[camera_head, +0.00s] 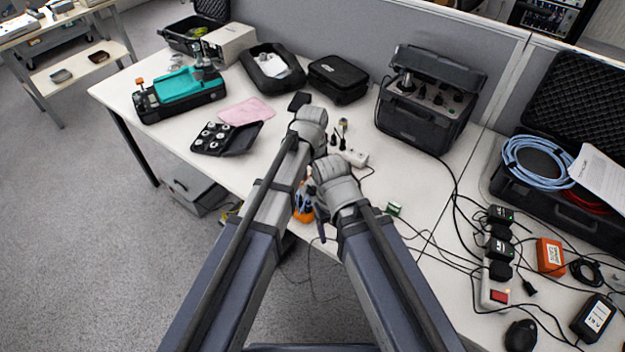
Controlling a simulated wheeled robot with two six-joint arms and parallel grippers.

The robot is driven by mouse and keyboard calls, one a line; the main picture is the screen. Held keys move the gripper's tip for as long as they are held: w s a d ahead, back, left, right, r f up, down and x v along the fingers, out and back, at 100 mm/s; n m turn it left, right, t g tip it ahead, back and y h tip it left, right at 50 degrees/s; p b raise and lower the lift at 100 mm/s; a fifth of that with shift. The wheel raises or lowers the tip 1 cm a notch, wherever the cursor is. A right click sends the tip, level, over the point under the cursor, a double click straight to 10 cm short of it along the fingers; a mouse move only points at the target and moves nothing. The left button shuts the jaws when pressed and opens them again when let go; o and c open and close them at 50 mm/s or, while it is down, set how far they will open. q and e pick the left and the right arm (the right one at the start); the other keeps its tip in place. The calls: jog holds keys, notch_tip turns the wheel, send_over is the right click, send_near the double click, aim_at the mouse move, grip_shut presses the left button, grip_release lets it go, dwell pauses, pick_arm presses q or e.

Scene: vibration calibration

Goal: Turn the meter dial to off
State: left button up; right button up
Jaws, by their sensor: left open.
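An orange and dark-blue object (303,206), probably the meter, is by the table's front edge, seen in the narrow gap between my two arms. Most of it is hidden and its dial cannot be made out. My left arm reaches over the table; a dark part at its end, which looks like my left gripper (299,101), shows past the grey wrist joint, open with nothing seen in it. It is apart from the orange object in the picture. My right arm ends lower, beside the orange object; its gripper's fingers are hidden behind the arm.
A black instrument case (427,100) stands behind. A black tray of round parts (227,138), a pink cloth (246,111) and a teal device (180,94) are left. Cables and adapters crowd the right table.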

aim_at(313, 186)
pick_arm(q)
notch_tip(313, 186, up, 6)
jog(key=p, duration=0.5)
jog(key=shift+r, duration=0.1)
jog(key=s+a+n, duration=0.5)
jog(key=s+a, duration=0.1)
jog(key=a, duration=0.3)
jog(key=s+a+n, duration=0.4)
jog(key=s+a, duration=0.1)
jog(key=a, duration=0.3)
jog(key=s+d+m+y, duration=0.1)
jog(key=s+d+m, duration=0.2)
jog(key=d, duration=0.7)
jog(key=s, duration=0.2)
jog(key=shift+s+d+m, duration=0.3)
jog(key=shift+s+d, duration=0.05)
jog(key=shift+d, duration=0.05)
